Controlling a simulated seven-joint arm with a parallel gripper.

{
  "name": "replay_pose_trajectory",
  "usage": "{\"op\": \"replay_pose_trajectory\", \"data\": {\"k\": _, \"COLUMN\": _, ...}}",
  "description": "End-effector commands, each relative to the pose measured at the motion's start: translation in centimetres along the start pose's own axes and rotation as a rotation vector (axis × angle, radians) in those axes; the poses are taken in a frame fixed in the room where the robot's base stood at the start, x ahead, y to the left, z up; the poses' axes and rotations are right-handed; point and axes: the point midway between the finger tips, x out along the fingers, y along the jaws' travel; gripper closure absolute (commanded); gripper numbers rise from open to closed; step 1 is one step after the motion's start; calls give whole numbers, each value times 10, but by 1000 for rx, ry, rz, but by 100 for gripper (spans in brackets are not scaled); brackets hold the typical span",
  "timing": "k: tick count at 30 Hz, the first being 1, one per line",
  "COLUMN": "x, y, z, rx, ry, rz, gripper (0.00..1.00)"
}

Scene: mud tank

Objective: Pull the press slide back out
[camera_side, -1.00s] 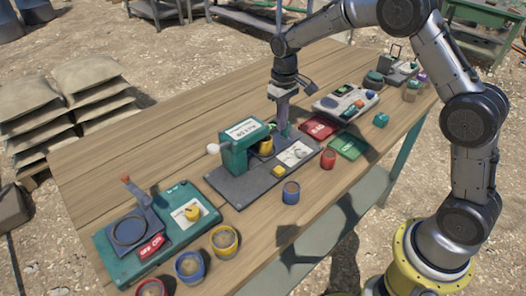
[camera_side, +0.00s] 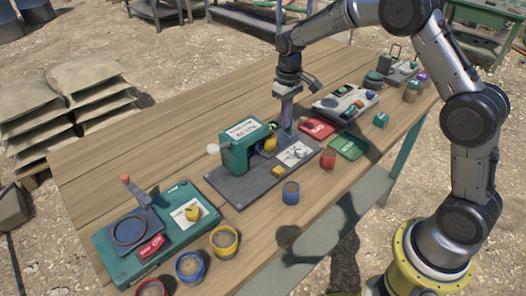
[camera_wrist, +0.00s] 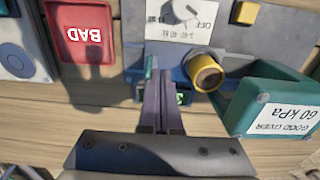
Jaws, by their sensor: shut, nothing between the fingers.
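The green press (camera_side: 236,152) stands on a dark base plate (camera_side: 232,188) on the wooden table, its white label reading "GOOD OVER 60 kPa". It also shows at the right of the wrist view (camera_wrist: 268,105). A yellow-rimmed cup (camera_wrist: 206,71) sits on the blue-grey press slide (camera_wrist: 190,62), just outside the press housing in the wrist view. A small teal upright piece (camera_wrist: 150,68) is at the slide's end. My gripper (camera_wrist: 159,82) is shut and empty, its fingertips close beside that teal piece; contact is unclear. In the side view my gripper (camera_side: 287,130) is right of the press.
A white dial panel (camera_side: 294,154) and a yellow block (camera_side: 278,171) are on the base plate. Red BAD (camera_side: 318,129) and green (camera_side: 348,146) mats lie to the right. Blue (camera_side: 291,192) and red (camera_side: 328,158) cups stand in front. The table behind the press is clear.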

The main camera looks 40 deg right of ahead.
Motion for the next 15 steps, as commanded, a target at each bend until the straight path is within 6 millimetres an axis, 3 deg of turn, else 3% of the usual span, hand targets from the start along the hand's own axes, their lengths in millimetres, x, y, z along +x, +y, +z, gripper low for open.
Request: {"op": "replay_pose_trajectory", "data": {"k": 15, "x": 0, "y": 8, "z": 0, "rx": 2, "ry": 0, "rz": 0, "gripper": 100}}
